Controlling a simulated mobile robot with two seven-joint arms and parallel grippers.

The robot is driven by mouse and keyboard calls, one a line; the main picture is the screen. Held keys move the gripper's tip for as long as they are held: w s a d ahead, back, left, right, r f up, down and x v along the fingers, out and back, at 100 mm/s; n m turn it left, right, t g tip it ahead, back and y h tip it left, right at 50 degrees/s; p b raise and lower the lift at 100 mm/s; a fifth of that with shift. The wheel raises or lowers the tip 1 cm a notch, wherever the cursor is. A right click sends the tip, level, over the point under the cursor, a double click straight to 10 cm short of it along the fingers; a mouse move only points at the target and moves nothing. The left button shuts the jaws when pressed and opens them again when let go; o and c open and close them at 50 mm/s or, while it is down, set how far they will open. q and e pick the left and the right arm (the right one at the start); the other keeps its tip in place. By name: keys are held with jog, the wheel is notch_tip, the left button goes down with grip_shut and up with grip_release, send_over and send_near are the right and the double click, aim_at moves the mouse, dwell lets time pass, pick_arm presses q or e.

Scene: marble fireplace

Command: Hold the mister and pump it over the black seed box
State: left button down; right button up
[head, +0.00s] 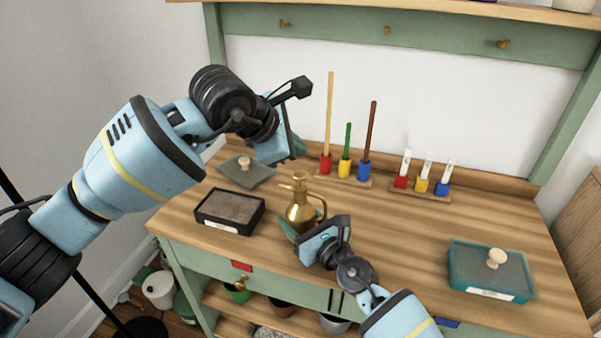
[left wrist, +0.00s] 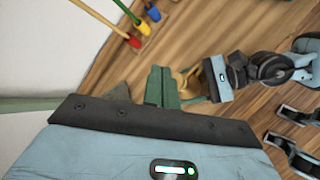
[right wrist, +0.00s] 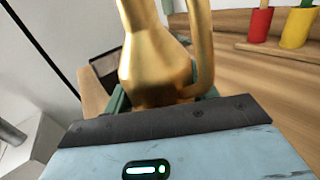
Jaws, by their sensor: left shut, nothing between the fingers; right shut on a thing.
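The brass mister (head: 301,213) stands upright near the middle of the bench, just right of the black seed box. My right gripper (head: 288,228) is shut on its lower body; in the right wrist view the mister (right wrist: 155,60) sits between the green fingers. I cannot tell if its base touches the bench. The black seed box (head: 228,229) is open, filled with brown soil, with a white label in front. My left gripper (head: 299,146) is shut and empty, above and behind the mister, apart from it. Its closed green fingers (left wrist: 162,88) show in the left wrist view.
A grey-green lid with a wooden knob (head: 246,170) lies behind the black box. A lidded teal box (head: 490,268) stands at the right. Coloured tools (head: 345,168) and tubes (head: 422,184) stand in racks along the back.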

aim_at(296, 176)
pick_arm(q)
jog(key=shift+r, duration=1.05)
jog(key=shift+r, duration=0.1)
dwell(2.3)
notch_tip(296, 176, up, 4)
jog(key=shift+f, duration=0.2)
jog(key=shift+f, duration=4.4)
jog(key=shift+f, duration=0.1)
jog(key=shift+f, duration=0.35)
jog(key=shift+f, duration=0.15)
